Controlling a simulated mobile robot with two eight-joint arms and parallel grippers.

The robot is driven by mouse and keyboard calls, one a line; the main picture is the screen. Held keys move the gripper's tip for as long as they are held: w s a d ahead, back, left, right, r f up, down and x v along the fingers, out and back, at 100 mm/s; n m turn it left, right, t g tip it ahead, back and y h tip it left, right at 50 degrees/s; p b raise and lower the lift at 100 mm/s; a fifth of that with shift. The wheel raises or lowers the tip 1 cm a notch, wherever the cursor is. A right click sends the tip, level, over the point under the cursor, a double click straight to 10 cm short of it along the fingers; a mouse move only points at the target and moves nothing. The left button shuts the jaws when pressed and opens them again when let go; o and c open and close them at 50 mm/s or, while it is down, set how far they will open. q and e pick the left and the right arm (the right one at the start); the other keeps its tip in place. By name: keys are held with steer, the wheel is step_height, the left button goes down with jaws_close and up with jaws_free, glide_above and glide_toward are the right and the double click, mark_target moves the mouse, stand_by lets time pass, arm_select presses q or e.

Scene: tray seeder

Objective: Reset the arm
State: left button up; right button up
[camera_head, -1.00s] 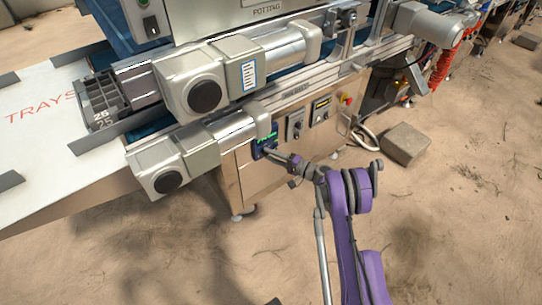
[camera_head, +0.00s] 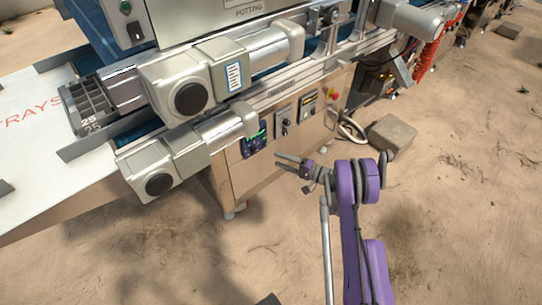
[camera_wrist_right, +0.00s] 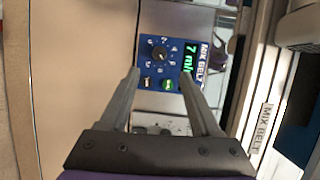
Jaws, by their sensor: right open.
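My right arm (camera_head: 352,205) is purple and comes up from the bottom of the head view. Its right gripper (camera_head: 277,163) is open and empty in front of the machine's lower cabinet, a little below and to the right of the blue control panel (camera_head: 254,142). In the right wrist view the two fingers (camera_wrist_right: 160,77) stand apart, with the blue panel between and beyond them. That panel has a dial, a green button, a dark button and a green display reading "7 m" in part, with a "MIX BELT" label. My left gripper is not in view.
The potting machine (camera_head: 285,145) fills the upper middle, with grey motor housings (camera_head: 165,175) jutting out. A tray (camera_head: 85,108) sits on the white table (camera_head: 40,150) at left. A stone block (camera_head: 391,134) lies on the sandy ground.

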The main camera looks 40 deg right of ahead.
steer(key=shift+s+d, duration=0.3)
steer(key=shift+s, duration=0.35)
steer(key=shift+r, duration=0.1)
